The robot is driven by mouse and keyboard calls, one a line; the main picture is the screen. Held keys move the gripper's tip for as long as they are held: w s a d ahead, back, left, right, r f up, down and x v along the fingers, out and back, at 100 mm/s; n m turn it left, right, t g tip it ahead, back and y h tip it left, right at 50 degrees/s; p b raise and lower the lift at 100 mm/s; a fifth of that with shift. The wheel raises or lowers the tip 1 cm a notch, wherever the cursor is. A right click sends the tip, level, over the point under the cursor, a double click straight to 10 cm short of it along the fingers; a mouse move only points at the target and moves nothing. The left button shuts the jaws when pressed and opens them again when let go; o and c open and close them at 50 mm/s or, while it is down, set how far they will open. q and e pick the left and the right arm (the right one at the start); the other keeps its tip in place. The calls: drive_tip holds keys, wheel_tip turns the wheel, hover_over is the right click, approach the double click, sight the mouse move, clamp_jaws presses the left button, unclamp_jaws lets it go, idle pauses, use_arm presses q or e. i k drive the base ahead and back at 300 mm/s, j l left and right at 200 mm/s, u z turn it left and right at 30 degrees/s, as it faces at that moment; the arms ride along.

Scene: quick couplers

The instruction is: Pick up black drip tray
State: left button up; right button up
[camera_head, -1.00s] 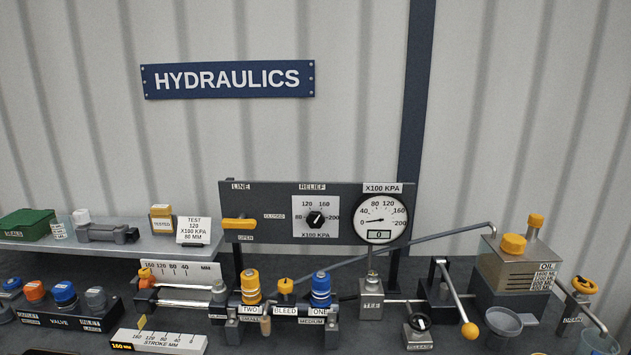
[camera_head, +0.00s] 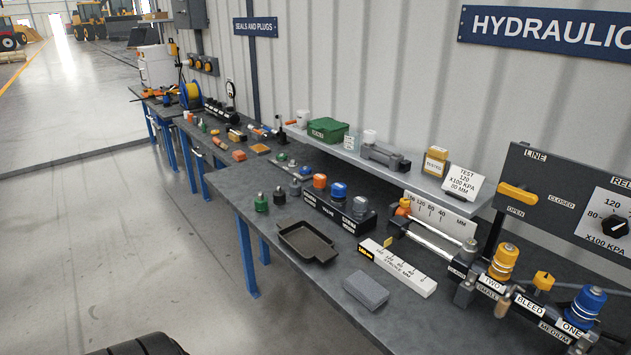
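The black drip tray (camera_head: 290,238) is a shallow open tray with a raised rim and a small spout or handle at its near right end. It lies flat on the grey workbench, near the bench's front edge, and looks empty. Nothing is touching it. Neither of my grippers shows in the head view.
A grey block (camera_head: 366,290) and a white stroke scale (camera_head: 397,266) lie right of the tray. A black rack (camera_head: 340,217) with coloured caps stands behind it. Green (camera_head: 261,202) and black (camera_head: 280,196) fittings stand behind left. The bench front edge (camera_head: 262,240) is close; open floor lies left.

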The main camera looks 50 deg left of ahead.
sight(306, 242)
drive_tip(key=u, duration=1.5)
